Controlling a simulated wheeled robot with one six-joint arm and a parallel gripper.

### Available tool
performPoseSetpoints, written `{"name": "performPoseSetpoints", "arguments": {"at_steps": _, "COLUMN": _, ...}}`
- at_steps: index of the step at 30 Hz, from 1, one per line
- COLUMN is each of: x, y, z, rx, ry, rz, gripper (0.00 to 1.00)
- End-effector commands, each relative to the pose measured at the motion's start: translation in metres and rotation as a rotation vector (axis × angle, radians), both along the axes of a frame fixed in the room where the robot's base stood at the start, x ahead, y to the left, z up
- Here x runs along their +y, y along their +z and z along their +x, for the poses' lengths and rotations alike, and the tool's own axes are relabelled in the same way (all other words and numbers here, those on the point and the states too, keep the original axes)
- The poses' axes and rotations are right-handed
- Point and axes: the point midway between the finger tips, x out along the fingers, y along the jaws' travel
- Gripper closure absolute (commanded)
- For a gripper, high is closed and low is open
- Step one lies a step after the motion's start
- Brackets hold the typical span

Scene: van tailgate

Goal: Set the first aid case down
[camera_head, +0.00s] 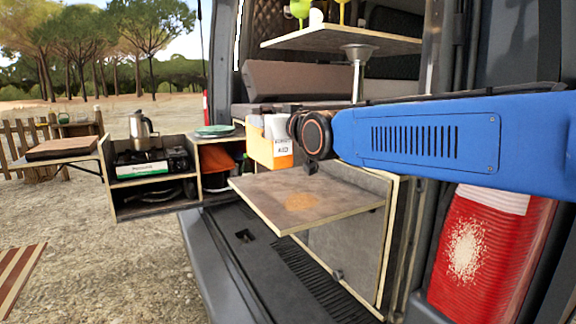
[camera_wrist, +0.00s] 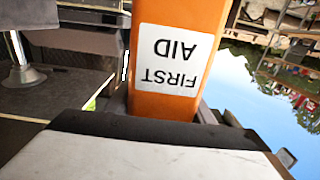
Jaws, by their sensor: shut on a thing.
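The first aid case (camera_wrist: 168,100) is orange with a white label; in the wrist view its lettering reads upside down. In the head view the orange case (camera_head: 262,150) is at the left end of my blue arm, over the back edge of the fold-out shelf (camera_head: 265,192). My gripper (camera_head: 311,165) is shut on the case; its fingertips are mostly hidden. I cannot tell whether the case's underside touches the shelf. An orange-brown patch (camera_head: 300,202) shows on the otherwise bare shelf top.
A small table (camera_head: 340,40) with cups stands above and behind. A kitchen unit (camera_head: 150,182) with a stove and a moka pot (camera_head: 142,130) is at left. A red item (camera_head: 490,250) is at right. The shelf's front is free.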

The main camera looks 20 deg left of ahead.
Motion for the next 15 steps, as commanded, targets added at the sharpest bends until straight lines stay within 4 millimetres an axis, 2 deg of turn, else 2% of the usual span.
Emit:
{"name": "performPoseSetpoints", "arguments": {"at_steps": 3, "x": 0.000, "y": -0.021, "z": 0.000, "rx": 0.001, "ry": 0.000, "rz": -0.001, "gripper": 1.00}}
{"name": "performPoseSetpoints", "arguments": {"at_steps": 6, "x": 0.000, "y": -0.033, "z": 0.000, "rx": 0.000, "ry": 0.000, "rz": 0.000, "gripper": 1.00}}
{"name": "performPoseSetpoints", "arguments": {"at_steps": 15, "x": 0.000, "y": -0.053, "z": 0.000, "rx": 0.000, "ry": 0.000, "rz": 0.000, "gripper": 1.00}}
